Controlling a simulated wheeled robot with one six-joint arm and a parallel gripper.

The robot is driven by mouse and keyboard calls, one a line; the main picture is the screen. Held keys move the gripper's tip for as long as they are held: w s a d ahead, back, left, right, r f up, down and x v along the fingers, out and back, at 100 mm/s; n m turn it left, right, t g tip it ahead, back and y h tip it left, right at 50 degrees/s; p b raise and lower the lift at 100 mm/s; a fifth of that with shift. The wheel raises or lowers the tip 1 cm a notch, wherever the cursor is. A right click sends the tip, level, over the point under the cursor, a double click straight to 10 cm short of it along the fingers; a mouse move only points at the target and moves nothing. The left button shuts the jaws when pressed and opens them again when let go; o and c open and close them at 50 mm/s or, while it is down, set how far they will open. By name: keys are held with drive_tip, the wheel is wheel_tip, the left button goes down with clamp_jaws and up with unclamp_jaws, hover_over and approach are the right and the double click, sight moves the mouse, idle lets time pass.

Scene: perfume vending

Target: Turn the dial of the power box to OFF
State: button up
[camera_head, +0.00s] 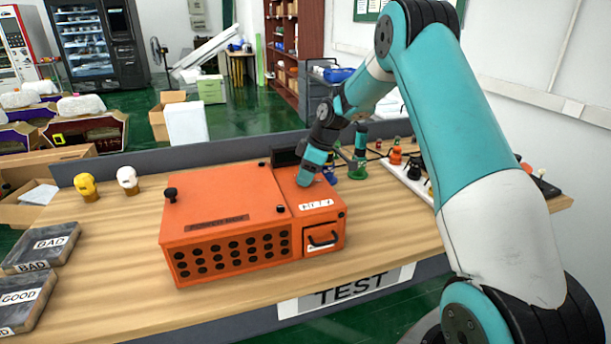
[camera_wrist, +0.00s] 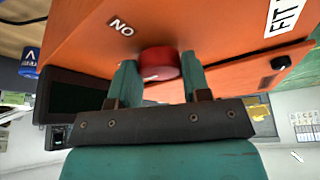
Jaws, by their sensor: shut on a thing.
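The power box (camera_head: 225,215) is a large orange box on the wooden table in the head view, with a raised right section. Its red dial (camera_wrist: 160,62) shows in the wrist view, on the orange face beside a white label reading ON upside down (camera_wrist: 121,28). My gripper (camera_wrist: 159,70) has one teal finger on each side of the dial and is shut on it. In the head view my gripper (camera_head: 304,180) reaches down onto the top of the right section and hides the dial. I cannot tell the dial's pointer direction.
A dark screen (camera_wrist: 75,95) stands beside the box in the wrist view. Yellow (camera_head: 86,186) and white (camera_head: 128,179) bottle tops stand left on the table. GOOD (camera_head: 22,300) and BAD (camera_head: 42,246) trays lie at far left. Several small coloured items stand right of the box. The table front is clear.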

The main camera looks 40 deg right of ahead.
drive_tip(key=shift+n, duration=0.3)
idle(0.4)
drive_tip(key=o, duration=0.9)
drive_tip(key=shift+d, duration=0.1)
drive_tip(key=v, duration=0.8)
drive_tip(key=b+v, duration=0.1)
drive_tip(key=v, duration=0.8)
drive_tip(key=shift+w+d+r, duration=0.15)
drive_tip(key=shift+r, duration=0.05)
